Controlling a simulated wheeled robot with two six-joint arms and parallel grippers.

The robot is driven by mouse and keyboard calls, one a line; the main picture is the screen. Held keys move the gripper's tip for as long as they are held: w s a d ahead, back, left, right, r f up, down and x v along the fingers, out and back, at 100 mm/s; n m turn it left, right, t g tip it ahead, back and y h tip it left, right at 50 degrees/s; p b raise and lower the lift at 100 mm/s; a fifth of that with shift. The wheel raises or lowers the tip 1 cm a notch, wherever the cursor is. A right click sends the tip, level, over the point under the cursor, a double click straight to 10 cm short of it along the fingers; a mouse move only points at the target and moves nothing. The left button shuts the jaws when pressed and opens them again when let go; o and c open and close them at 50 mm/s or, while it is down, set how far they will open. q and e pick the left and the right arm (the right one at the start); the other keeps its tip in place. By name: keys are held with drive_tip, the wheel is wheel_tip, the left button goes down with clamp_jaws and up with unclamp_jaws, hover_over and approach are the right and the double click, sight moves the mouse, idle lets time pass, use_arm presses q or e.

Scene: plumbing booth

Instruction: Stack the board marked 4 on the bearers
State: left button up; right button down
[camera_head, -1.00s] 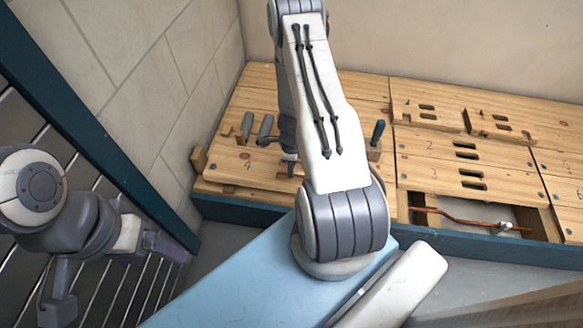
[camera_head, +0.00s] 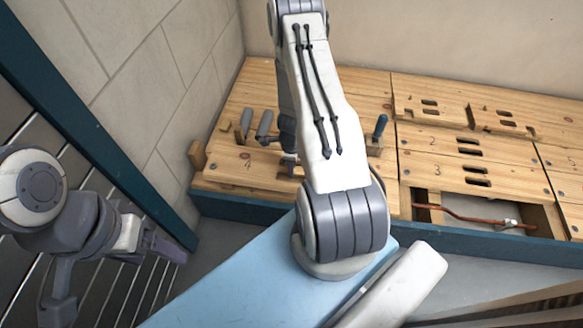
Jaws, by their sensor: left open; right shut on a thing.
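The board marked 4 (camera_head: 232,172) lies at the left of the wooden deck, its right part hidden behind my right arm. My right gripper (camera_head: 288,165) shows only partly behind that arm, at the board's right part. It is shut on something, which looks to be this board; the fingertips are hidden. Whether the board is raised or resting I cannot tell. My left gripper (camera_head: 112,272) is open and empty at the lower left, well apart from the deck. I cannot clearly pick out the bearers; a wooden block (camera_head: 197,154) stands at the board's left end.
Boards marked 2 (camera_head: 415,139) and 3 (camera_head: 415,173) lie to the right. An open bay with a copper pipe (camera_head: 465,217) is in front of them. Grey-handled tools (camera_head: 264,123) and a blue handle (camera_head: 380,127) stand behind board 4. A tiled wall (camera_head: 130,80) bounds the left.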

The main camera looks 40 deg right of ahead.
drive_tip(key=shift+f, duration=0.15)
idle(0.6)
drive_tip(key=c, duration=0.6)
unclamp_jaws()
wheel_tip(320, 180, up, 10)
drive_tip(key=p, duration=1)
drive_tip(key=shift+r, duration=0.25)
